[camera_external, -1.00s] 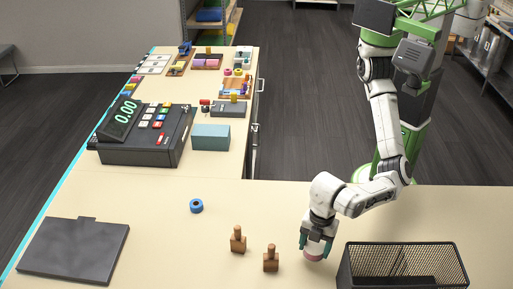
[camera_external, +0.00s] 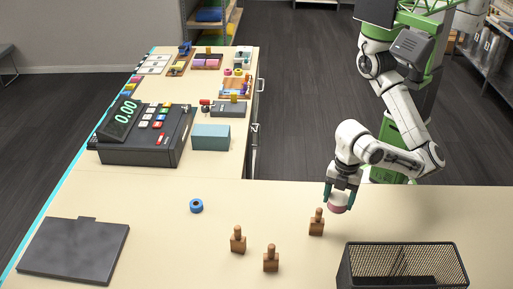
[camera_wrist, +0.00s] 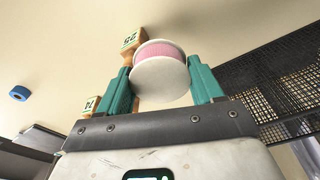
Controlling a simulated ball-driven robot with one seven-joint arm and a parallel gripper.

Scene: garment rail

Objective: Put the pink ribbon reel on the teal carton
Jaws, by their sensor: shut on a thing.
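My gripper (camera_external: 340,196) is shut on the pink ribbon reel (camera_external: 337,208) and holds it raised above the counter, to the upper right of a wooden stamp. In the wrist view the reel (camera_wrist: 160,72) shows white flanges and a pink ribbon between my teal fingers (camera_wrist: 160,85). The teal carton (camera_external: 211,137) stands on the far part of the counter, right of the cash register, well to the left of my gripper. Its visible top looks bare.
Wooden stamps (camera_external: 237,240) stand on the near counter. A black mesh basket (camera_external: 405,268) is at the right front. A blue reel (camera_external: 196,206) lies in the middle, a dark flat plate (camera_external: 73,248) at left. The cash register (camera_external: 150,135) stands left of the carton.

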